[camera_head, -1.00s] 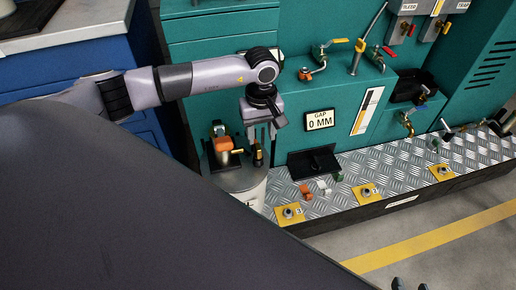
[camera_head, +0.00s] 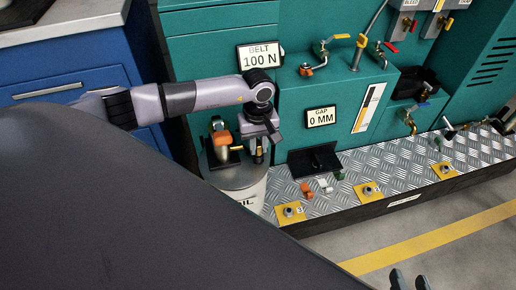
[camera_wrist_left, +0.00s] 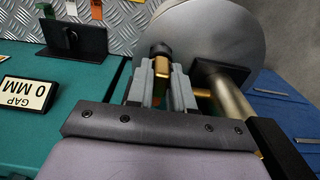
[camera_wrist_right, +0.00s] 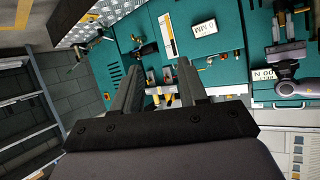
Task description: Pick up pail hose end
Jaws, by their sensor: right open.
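The pail hose end (camera_wrist_left: 164,66) is a small brass piece with a black cap. It stands over the round grey pail top and shows between the fingers of my left gripper (camera_wrist_left: 163,88) in the left wrist view. The finger gap is narrow; I cannot tell whether both fingers touch the brass. In the head view my left gripper (camera_head: 258,143) is low over the pail (camera_head: 240,180), and its fingers partly hide the hose end. My right gripper (camera_wrist_right: 158,80) is open and empty; its fingertips show at the bottom of the head view (camera_head: 409,282).
An orange-topped brass fitting (camera_head: 221,138) on a dark bracket stands on the pail beside the left gripper. A black holder (camera_head: 314,160) and small coloured fittings sit on the tread-plate ledge (camera_head: 385,165). A teal cabinet wall stands behind. Floor is clear at lower right.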

